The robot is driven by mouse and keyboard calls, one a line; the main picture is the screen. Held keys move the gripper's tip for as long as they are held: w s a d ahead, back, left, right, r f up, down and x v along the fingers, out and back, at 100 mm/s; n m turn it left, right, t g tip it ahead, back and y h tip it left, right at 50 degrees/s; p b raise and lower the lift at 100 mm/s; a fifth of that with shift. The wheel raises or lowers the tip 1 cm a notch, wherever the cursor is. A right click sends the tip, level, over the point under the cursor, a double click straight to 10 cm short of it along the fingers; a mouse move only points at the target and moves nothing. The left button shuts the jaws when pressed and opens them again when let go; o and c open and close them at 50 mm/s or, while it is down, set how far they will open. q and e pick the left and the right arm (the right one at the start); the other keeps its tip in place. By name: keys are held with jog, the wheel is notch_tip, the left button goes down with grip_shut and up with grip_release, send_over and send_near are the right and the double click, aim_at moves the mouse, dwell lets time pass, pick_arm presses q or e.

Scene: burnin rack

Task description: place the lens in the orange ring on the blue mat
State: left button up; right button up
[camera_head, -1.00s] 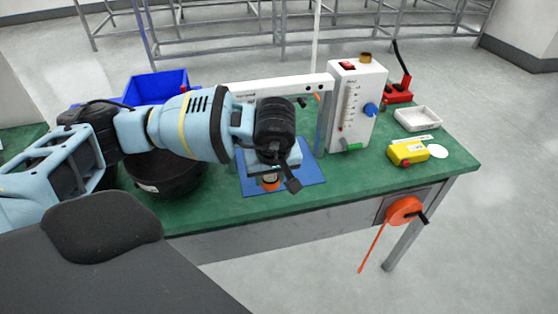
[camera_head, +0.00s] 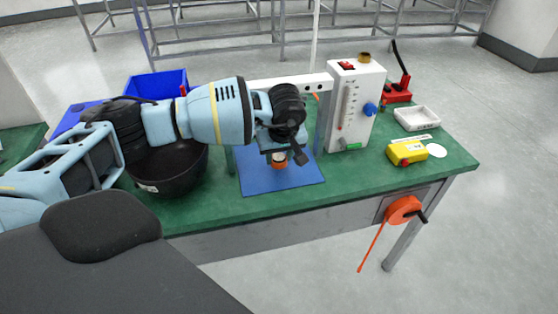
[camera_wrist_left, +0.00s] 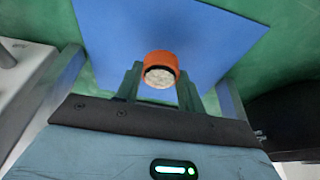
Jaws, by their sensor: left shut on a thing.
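My left gripper (camera_head: 279,158) is over the blue mat (camera_head: 260,182), pointing down. It is shut on a short round piece with an orange side and a pale face, which I take for the lens (camera_wrist_left: 158,74). In the left wrist view the piece sits between the two fingers (camera_wrist_left: 160,88), over the mat (camera_wrist_left: 215,45). I cannot make out a separate orange ring on the mat. My right gripper is not in view.
A white box with a blue knob (camera_head: 355,105) stands right of the mat, joined to a white crossbar. A black bowl (camera_head: 170,178) and a blue bin (camera_head: 157,84) are at left. A yellow device (camera_head: 407,152) and white tray (camera_head: 417,117) lie on the right.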

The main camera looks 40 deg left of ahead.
pick_arm(q)
jog(key=shift+f, duration=1.05)
jog(key=shift+f, duration=0.15)
jog(key=o, duration=0.9)
jog(key=shift+o, duration=0.2)
jog(key=v, duration=1.2)
jog(key=shift+p, duration=0.35)
